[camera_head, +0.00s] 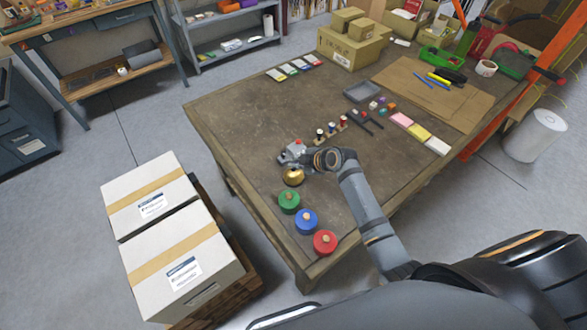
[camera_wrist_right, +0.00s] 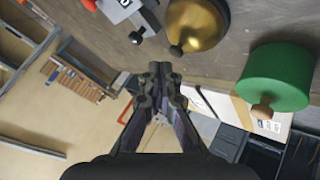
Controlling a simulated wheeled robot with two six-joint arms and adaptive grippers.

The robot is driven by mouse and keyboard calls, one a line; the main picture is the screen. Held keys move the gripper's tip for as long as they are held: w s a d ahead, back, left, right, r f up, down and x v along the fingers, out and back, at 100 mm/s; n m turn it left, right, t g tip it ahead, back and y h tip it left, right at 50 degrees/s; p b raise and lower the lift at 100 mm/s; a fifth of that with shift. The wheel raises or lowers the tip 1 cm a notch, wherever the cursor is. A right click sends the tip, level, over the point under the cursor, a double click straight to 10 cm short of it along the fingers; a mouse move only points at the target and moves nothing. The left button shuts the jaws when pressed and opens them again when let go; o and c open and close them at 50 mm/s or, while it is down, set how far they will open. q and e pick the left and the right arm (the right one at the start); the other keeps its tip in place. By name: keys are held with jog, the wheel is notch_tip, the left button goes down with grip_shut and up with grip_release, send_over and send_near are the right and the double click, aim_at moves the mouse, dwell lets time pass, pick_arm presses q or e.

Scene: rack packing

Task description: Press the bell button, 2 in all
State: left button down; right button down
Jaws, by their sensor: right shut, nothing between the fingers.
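The bell (camera_head: 292,176) is a brass-gold dome on the table near its left edge. In the right wrist view the bell (camera_wrist_right: 205,22) shows at the top, with its small round button (camera_wrist_right: 176,50) clear of the fingers in the picture. My right gripper (camera_wrist_right: 160,72) is shut and empty, with its fingertips below and left of the button in that view. In the head view my right arm reaches in from the lower right and its hand is beside the bell; the fingertips are hard to make out there. My left gripper is not in view.
A grey device (camera_head: 291,154) with a red part stands just behind the bell. Green (camera_head: 289,202), blue (camera_head: 306,222) and red (camera_head: 325,243) round pieces with wooden knobs line the table's near left edge. White cartons (camera_head: 185,262) stand beside the table. The table's back left is mostly clear.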

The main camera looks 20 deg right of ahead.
dwell(0.6)
jog(key=shift+f+b, duration=0.3)
jog(key=shift+f, duration=0.1)
jog(key=shift+f+b, duration=0.4)
jog(key=shift+f, duration=0.1)
dwell(0.5)
jog(key=shift+r, duration=0.15)
jog(key=shift+r+p, duration=0.75)
jog(key=shift+r, duration=0.1)
notch_tip(320, 180, up, 5)
jog(key=p, duration=0.4)
dwell(0.4)
